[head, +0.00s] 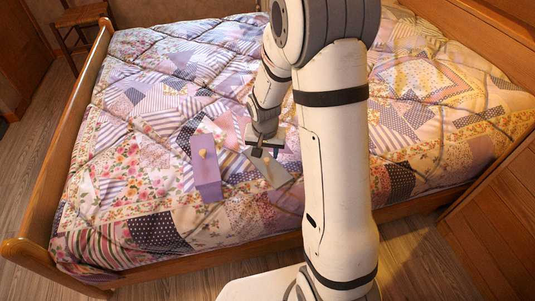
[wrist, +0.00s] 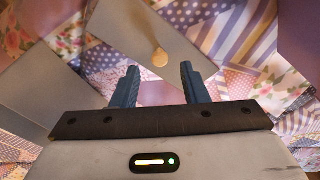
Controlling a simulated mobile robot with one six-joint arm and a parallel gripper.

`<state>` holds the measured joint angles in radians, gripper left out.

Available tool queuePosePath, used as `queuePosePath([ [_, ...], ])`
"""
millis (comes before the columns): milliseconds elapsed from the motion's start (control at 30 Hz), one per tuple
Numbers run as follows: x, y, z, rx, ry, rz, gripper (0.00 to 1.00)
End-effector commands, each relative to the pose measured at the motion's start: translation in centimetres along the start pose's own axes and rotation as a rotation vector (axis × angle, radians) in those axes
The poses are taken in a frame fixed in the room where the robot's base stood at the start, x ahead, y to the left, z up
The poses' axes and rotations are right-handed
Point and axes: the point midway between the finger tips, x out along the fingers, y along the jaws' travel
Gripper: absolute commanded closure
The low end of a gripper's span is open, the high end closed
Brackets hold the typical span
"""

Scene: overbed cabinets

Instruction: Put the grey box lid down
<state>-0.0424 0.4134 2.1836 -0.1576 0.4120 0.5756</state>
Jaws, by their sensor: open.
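The grey box lid (wrist: 130,30) is a flat grey panel with a small round tan knob in the wrist view. It lies over the patchwork quilt, tilted across the picture. In the head view the lid (head: 270,174) shows just below my gripper (head: 258,150). My gripper is open in the wrist view (wrist: 161,70), its two dark fingers apart with nothing between their tips. The knob appears beyond the fingertips, roughly centred between them. I cannot tell the exact gap. Another grey surface (wrist: 45,95) fills the left of the wrist view; what it belongs to is unclear.
A purple surface (wrist: 302,30) shows at the right of the wrist view. The quilt (head: 130,120) is open to the left. Wooden bed rails edge it.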

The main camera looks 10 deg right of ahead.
Motion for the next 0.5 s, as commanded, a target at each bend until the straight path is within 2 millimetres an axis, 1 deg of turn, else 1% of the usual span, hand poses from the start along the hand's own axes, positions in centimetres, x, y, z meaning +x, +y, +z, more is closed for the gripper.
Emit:
queuePosePath([
  [33,-1.8,0.0,-0.1,0.0,0.003,-0.001,0.6],
  [200,-5.3,0.0,-0.1,0.0,0.002,-0.001,0.6],
  [333,-7.2,0.0,-0.1,-0.001,0.002,-0.001,0.6],
  [500,-8.5,0.1,0.1,-0.003,0.0,0.0,0.6],
])
